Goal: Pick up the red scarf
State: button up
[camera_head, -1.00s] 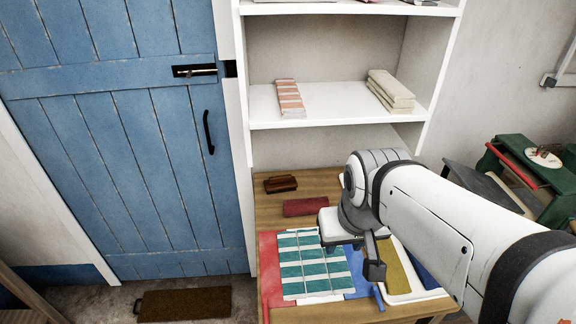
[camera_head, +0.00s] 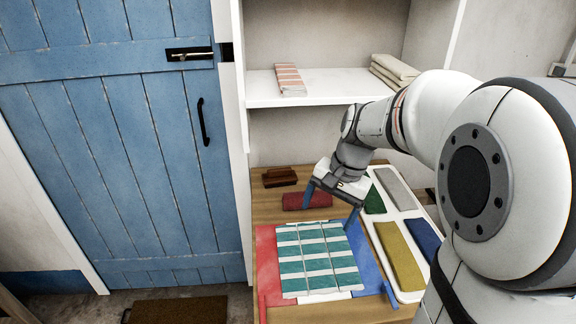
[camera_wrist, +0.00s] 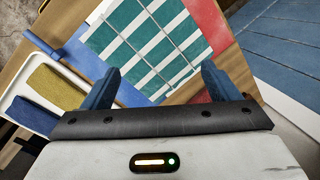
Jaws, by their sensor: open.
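The red scarf (camera_head: 320,200) appears as a dark red rolled or folded bundle lying on the wooden table, behind the teal-and-white striped cloth. My gripper (camera_head: 328,217) is over the table, pointing down with its blue fingers apart. In the head view its left finger overlaps the scarf, and its right finger is beside the striped cloth's far right corner. I cannot tell whether a finger touches anything. In the wrist view my gripper (camera_wrist: 160,68) is open with the striped cloth between and beyond the fingers. A red patch by the right finger may be the scarf, mostly hidden.
The striped cloth (camera_head: 318,262) lies on a red, white and blue mat (camera_head: 268,250). A white tray (camera_head: 384,238) at right holds green, grey, yellow and blue folded cloths. A brown brush-like object (camera_head: 280,177) lies behind the scarf. A white shelf (camera_head: 330,84) stands above the table's back.

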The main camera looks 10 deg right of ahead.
jog(key=w+d+f+m+y, duration=0.25)
jog(key=w+m, duration=0.25)
jog(key=w, duration=0.6)
jog(key=m+y, duration=0.3)
jog(key=m, duration=0.3)
send_near(316, 193)
jog(key=x, duration=0.4)
jog(key=shift+a+f, duration=0.2)
jog(key=shift+f, duration=0.05)
jog(key=shift+w+a+f, duration=0.1)
jog(key=shift+w+f, duration=0.05)
jog(key=shift+f, duration=0.1)
jog(key=x, duration=0.7)
jog(key=shift+a, duration=0.2)
jog(key=c, duration=1.2)
